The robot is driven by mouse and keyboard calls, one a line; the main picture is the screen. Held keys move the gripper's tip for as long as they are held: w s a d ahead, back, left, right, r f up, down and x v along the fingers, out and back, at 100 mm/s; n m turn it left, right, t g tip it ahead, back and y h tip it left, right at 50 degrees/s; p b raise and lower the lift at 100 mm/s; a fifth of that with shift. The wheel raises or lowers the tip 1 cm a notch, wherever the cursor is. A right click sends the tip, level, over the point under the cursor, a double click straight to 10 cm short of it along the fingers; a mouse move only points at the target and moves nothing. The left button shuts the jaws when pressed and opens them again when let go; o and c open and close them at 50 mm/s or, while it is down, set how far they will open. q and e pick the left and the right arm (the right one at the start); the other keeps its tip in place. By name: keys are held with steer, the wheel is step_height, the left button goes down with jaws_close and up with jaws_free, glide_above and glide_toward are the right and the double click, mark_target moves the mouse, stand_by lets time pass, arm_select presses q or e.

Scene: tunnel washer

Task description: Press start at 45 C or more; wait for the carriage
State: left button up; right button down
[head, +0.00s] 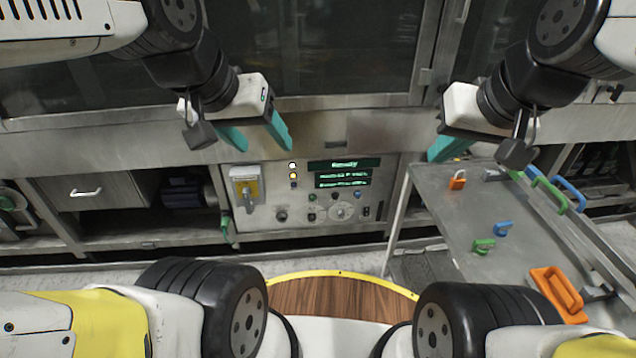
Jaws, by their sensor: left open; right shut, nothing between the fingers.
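The washer's control panel (303,196) is on the machine front, in the middle of the head view. Its green display (344,174) is lit; the top line seems to read "Ready", and the smaller lines are too blurred to read. Below are small buttons and a round dial (342,211). I cannot tell which button is start. No carriage can be made out. My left gripper (257,136) is open and empty, above and left of the panel. My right gripper (440,149) is shut and empty, right of the panel above the table edge; its fingers are partly hidden.
A metal table (480,215) stands at the right. It holds an orange padlock (457,181), blue and green small items, green and blue handles, and an orange tray-like piece (557,294). An open shelf lies further left.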

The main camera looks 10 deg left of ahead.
arm_select(q)
steer(key=shift+c, duration=0.4)
jaws_close()
stand_by(1.2)
